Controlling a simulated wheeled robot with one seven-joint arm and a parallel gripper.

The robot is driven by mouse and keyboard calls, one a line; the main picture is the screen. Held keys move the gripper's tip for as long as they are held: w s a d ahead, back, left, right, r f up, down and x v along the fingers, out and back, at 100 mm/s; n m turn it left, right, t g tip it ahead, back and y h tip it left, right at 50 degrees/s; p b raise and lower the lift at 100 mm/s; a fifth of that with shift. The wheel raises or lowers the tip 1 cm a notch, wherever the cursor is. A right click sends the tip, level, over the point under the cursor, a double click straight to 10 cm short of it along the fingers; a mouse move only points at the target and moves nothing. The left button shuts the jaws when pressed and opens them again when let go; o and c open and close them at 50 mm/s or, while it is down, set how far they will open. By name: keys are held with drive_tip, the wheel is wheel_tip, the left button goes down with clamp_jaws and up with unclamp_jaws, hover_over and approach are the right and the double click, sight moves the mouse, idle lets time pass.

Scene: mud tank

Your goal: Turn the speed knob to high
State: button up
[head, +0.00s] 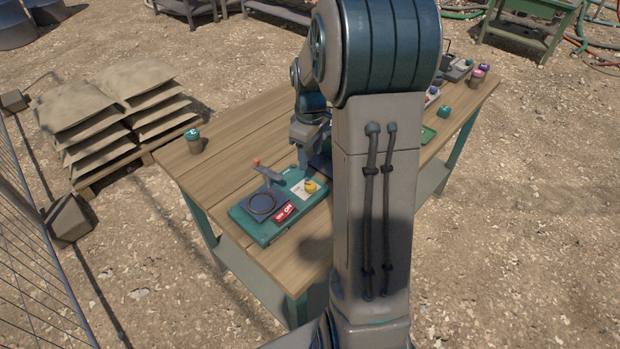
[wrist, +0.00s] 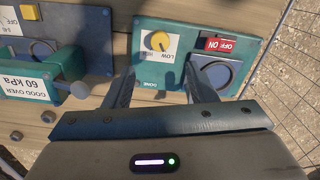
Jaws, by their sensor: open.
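The speed knob is yellow and round. It stands on a white label plate on a teal box and shows in the head view (head: 310,187) and the wrist view (wrist: 157,40). The label bears small lettering, including LOW. Which way the knob points is too small to tell for sure. The teal box (head: 248,229) also carries a red ON/OFF switch (head: 285,212) and a dark round ring. My gripper (wrist: 160,72) is open and empty, its two fingers spread either side of the knob's line, apart from it. In the head view my arm hides much of the gripper.
In the wrist view another teal unit (wrist: 55,68) with a "GOOD OVER 60 kPa" label stands to the left. A lidded cup (head: 193,141) stands at the table's left corner. Several small items sit at the table's far right. The left tabletop (head: 215,165) is mostly bare.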

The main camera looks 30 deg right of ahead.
sight(310, 185)
wheel_tip(310, 185, down, 10)
drive_tip(key=shift+f+p, duration=0.25)
drive_tip(key=shift+p, duration=0.4)
drive_tip(key=c, duration=1)
